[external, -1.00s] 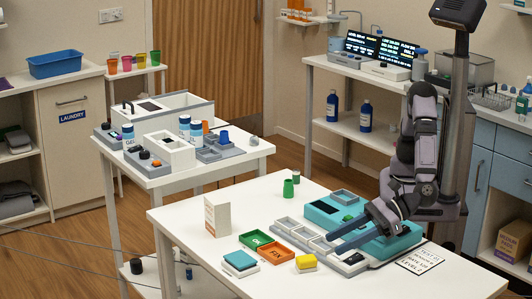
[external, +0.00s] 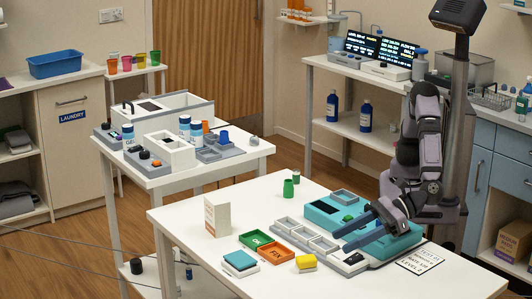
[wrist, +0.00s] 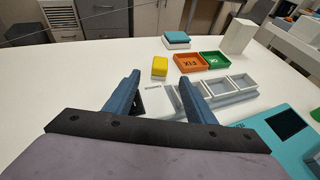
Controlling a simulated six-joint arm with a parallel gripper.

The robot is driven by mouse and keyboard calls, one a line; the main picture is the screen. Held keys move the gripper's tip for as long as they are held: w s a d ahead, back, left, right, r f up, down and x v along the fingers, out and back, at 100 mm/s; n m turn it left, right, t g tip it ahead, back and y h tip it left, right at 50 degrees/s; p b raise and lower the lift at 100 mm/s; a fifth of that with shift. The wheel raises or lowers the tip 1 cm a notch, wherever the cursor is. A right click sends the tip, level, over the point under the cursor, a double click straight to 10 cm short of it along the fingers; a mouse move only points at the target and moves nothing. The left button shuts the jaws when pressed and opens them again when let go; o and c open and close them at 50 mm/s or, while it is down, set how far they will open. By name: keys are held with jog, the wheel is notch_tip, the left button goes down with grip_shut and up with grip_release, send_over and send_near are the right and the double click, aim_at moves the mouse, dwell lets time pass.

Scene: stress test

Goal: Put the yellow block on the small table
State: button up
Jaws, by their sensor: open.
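The yellow block (external: 306,260) sits on a white pad or block near the front edge of the white worktable (external: 400,285). In the wrist view the yellow block (wrist: 160,66) shows just beyond my fingertips. My gripper (external: 341,241) is open and empty, low over the grey tray row and teal device, to the right of the block and apart from it. In the wrist view my gripper (wrist: 160,82) has its two blue fingers spread. A small side table (external: 145,72) with coloured cups stands at the back left; I cannot tell whether it is the task's table.
Green OK tray (external: 256,240) and orange FIX tray (external: 277,253) lie by the block. A teal-topped block (external: 239,262) is left of it. Grey trays (external: 300,232) and the teal device (external: 330,212) lie near my fingers.

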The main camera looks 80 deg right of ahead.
aim_at(315, 257)
jog(key=shift+w+a+f, duration=0.3)
jog(key=shift+w+f, duration=0.25)
jog(key=shift+w, duration=0.1)
jog(key=shift+w+a+f, duration=0.25)
jog(key=shift+w+f, duration=0.3)
jog(key=shift+w, duration=0.05)
jog(key=shift+w+r, duration=0.1)
jog(key=shift+w, duration=0.05)
jog(key=shift+p+x, duration=0.8)
jog(key=shift+x, duration=2.65)
jog(key=shift+r, duration=0.15)
jog(key=c, duration=1.2)
notch_tip(315, 257, up, 10)
